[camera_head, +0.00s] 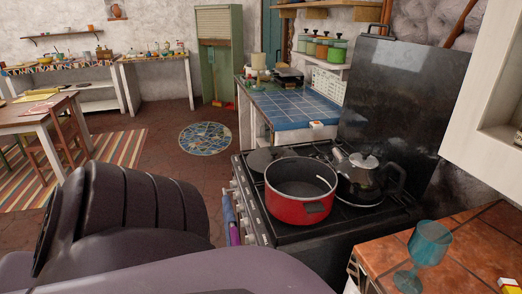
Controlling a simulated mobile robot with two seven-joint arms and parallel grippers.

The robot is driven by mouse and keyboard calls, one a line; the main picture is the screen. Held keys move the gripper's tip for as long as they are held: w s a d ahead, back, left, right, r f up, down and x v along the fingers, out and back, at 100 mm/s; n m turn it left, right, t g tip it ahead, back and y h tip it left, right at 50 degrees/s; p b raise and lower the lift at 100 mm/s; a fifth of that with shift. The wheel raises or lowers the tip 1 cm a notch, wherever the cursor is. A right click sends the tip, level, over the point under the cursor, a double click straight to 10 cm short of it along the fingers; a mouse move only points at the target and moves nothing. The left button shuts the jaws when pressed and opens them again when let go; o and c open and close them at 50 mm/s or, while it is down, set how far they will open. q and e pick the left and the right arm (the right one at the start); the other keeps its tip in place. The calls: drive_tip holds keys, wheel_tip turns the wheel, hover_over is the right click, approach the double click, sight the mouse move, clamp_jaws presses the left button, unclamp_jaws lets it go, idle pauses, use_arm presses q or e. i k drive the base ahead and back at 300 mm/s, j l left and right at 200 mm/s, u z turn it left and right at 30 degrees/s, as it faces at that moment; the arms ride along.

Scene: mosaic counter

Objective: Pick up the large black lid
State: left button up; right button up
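A large flat black panel (386,100) stands upright along the back of the stove, like a raised stove lid. A thin dark handle shape shows at its top edge. A dark round piece (262,160) lies at the stove's left rear; I cannot tell whether it is a pot lid or a burner. A red pot (298,207) stands open on the stove, with its dark inside showing. My dark arm fills the lower left of the head view. Neither of my grippers shows in this view.
A dark metal kettle (360,178) stands right of the pot on the stove (290,237). A blue glass goblet (424,255) stands on the orange tiled counter (478,250) at the lower right. A blue tiled counter (290,106) lies beyond the stove. A white cabinet hangs at the upper right.

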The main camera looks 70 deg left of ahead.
sight(259, 159)
drive_tip(key=k+u, duration=0.15)
drive_tip(key=u, duration=1.2)
drive_tip(key=i+u, duration=0.1)
drive_tip(key=u, duration=0.3)
drive_tip(key=i+l+u, duration=0.1)
drive_tip(key=u, duration=0.25)
